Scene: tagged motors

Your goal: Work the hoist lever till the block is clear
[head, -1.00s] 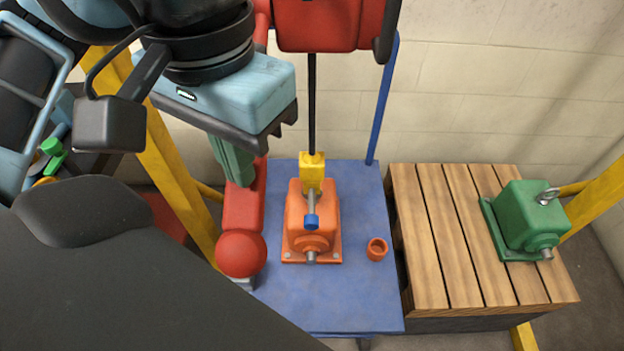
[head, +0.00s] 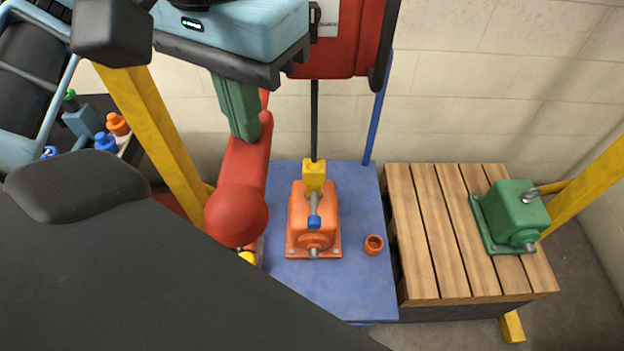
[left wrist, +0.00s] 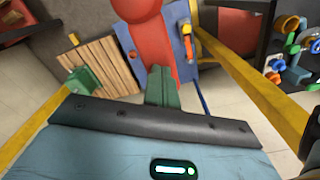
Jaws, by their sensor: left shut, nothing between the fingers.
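The red hoist lever (head: 247,160) ends in a large red ball (head: 236,215), left of the orange motor block. The red hoist body (head: 335,40) is at the top. A black line (head: 314,120) runs down from it to a yellow hook block (head: 314,175) at the orange motor block (head: 313,215). The block appears to rest on the blue platform (head: 345,290). My left gripper (head: 245,133) has its green fingers shut and empty, against or just over the lever's upper part; contact is unclear. The left wrist view shows the fingers (left wrist: 161,80) over the lever (left wrist: 157,55). My right gripper is out of view.
An orange cup (head: 374,245) stands right of the block. A green motor (head: 515,215) sits on a wooden slatted pallet (head: 425,230) at the right. Yellow posts (head: 150,130) stand on both sides, and a blue post (head: 378,115) rises behind.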

